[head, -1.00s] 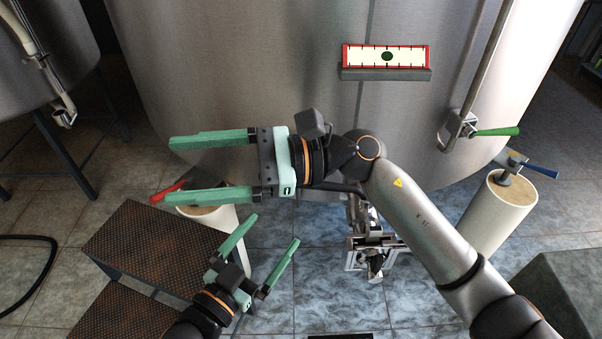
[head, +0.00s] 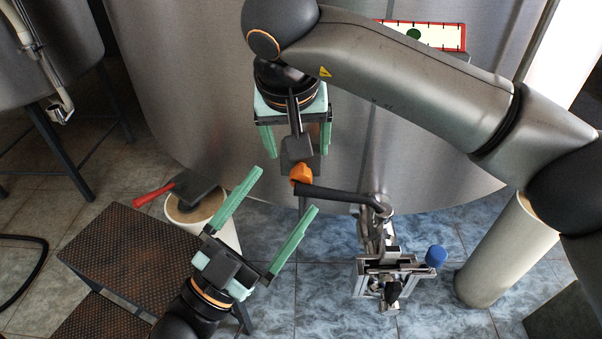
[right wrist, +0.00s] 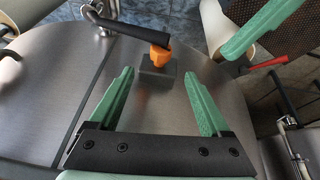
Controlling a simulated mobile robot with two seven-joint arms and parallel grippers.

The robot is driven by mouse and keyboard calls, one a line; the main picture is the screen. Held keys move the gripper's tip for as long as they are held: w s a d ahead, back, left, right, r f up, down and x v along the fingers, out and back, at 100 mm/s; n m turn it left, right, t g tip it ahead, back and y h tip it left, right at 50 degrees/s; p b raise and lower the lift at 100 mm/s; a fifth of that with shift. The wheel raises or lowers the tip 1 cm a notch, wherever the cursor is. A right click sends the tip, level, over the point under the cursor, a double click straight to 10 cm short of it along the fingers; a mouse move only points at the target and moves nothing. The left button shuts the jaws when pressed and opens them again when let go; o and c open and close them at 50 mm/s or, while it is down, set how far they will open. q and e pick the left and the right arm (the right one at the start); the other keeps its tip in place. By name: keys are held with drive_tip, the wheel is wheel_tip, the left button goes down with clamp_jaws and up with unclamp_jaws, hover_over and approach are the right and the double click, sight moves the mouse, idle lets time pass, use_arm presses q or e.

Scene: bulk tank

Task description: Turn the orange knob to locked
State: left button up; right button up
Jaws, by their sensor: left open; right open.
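The orange knob (head: 301,173) shows at the free end of a black lever (head: 340,195), low in front of the steel tank. It also shows in the right wrist view (right wrist: 159,53), with a small grey plate (right wrist: 158,80) close by. My right gripper (head: 293,150) is open and points toward the knob. In the right wrist view, the knob appears beyond and between its fingertips (right wrist: 160,75), with nothing held. My left gripper (head: 287,190) is open and empty, below and left of the knob. I cannot read the knob's setting.
The lever joins a metal valve assembly (head: 385,250) with a blue knob (head: 436,256). Another pale post (head: 505,250) stands right. Dark steps (head: 130,250) lie lower left. A red-framed gauge (head: 440,37) is partly hidden by my arm.

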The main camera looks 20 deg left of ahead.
sight(301, 172)
drive_tip(key=b+x, duration=0.1)
drive_tip(key=x, duration=0.5)
drive_tip(key=shift+f, duration=0.2)
drive_tip(key=b+x, duration=0.1)
drive_tip(key=x, duration=0.1)
drive_tip(key=shift+a+f, duration=0.1)
drive_tip(key=shift+f, duration=0.2)
use_arm(q)
drive_tip(key=s+r+m+h, duration=0.4)
drive_tip(key=r+h, duration=0.1)
drive_tip(key=shift+s+d+h, duration=0.3)
drive_tip(key=shift+d+h, duration=0.1)
drive_tip(key=shift+d, duration=0.05)
use_arm(e)
drive_tip(key=shift+w+f, duration=0.4)
drive_tip(key=shift+f, duration=0.25)
